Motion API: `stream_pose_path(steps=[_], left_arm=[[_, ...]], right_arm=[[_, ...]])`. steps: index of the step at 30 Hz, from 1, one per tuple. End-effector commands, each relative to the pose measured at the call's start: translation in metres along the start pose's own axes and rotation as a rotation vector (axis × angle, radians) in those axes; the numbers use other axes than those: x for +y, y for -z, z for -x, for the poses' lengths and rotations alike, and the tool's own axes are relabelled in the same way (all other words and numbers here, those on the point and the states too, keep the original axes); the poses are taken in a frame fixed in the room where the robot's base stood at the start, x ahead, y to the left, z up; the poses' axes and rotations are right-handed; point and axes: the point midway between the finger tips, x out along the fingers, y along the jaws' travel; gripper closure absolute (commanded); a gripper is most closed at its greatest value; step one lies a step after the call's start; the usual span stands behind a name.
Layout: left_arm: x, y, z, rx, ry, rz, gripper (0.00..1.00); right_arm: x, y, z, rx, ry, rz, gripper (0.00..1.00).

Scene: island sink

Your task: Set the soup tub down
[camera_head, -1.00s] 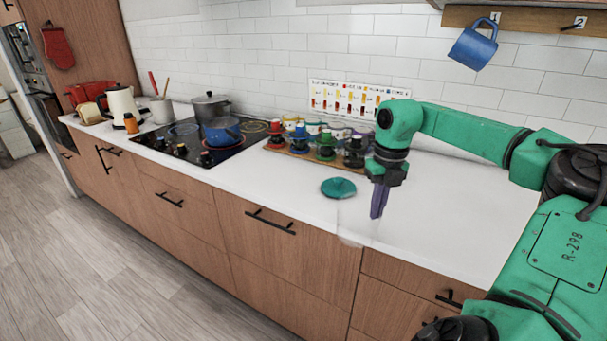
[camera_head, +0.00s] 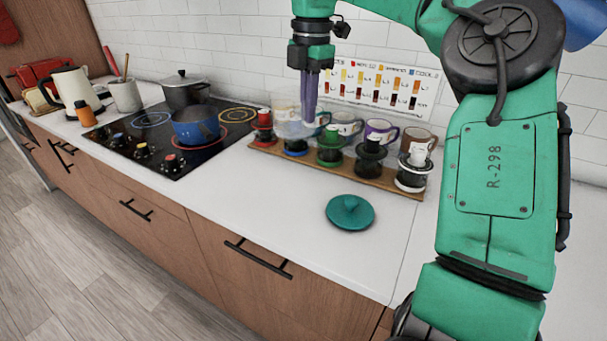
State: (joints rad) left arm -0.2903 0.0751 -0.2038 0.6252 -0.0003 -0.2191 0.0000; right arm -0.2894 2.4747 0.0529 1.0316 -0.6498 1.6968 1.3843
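A clear, see-through tub (camera_head: 289,129), which I take to be the soup tub, hangs at the fingers of my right gripper (camera_head: 309,122). The purple fingers are close together on its right side, and its outline is faint. The tub is in front of the mugs and coffee drippers at the left part of the wooden stand. The tub's underside is hard to make out, so I cannot tell whether it touches anything. My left gripper is not in view.
A blue pot (camera_head: 196,127) and a grey pot (camera_head: 184,92) stand on the black cooktop (camera_head: 128,163) at left. A wooden stand (camera_head: 377,181) holds several drippers. A round teal lid (camera_head: 350,212) lies on the white counter (camera_head: 262,206), with bare counter around it.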

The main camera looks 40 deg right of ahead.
Motion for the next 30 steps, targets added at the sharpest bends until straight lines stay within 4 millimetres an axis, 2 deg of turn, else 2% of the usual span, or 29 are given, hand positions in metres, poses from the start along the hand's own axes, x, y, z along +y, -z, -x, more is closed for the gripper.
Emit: stream_pose_path(steps=[1, 4, 9, 18, 21, 29, 30], left_arm=[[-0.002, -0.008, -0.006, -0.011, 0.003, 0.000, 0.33], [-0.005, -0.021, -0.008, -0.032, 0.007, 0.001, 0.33], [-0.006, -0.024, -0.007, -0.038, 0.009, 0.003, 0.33], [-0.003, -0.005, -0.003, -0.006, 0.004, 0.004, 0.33], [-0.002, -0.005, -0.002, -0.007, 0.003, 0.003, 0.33], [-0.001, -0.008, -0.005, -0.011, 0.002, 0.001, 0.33], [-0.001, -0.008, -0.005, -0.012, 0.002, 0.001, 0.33]], right_arm=[[-0.002, 0.000, -0.020, 0.004, 0.004, 0.002, 1.00], [-0.004, -0.001, -0.053, 0.004, 0.004, 0.002, 1.00], [-0.006, -0.001, -0.106, 0.003, 0.005, 0.002, 1.00], [-0.008, -0.002, -0.161, 0.001, 0.003, 0.001, 1.00], [-0.009, -0.002, -0.173, 0.000, 0.001, 0.002, 1.00], [-0.009, -0.002, -0.176, -0.001, 0.000, 0.001, 1.00], [-0.009, -0.002, -0.176, -0.001, 0.000, 0.001, 0.90]])
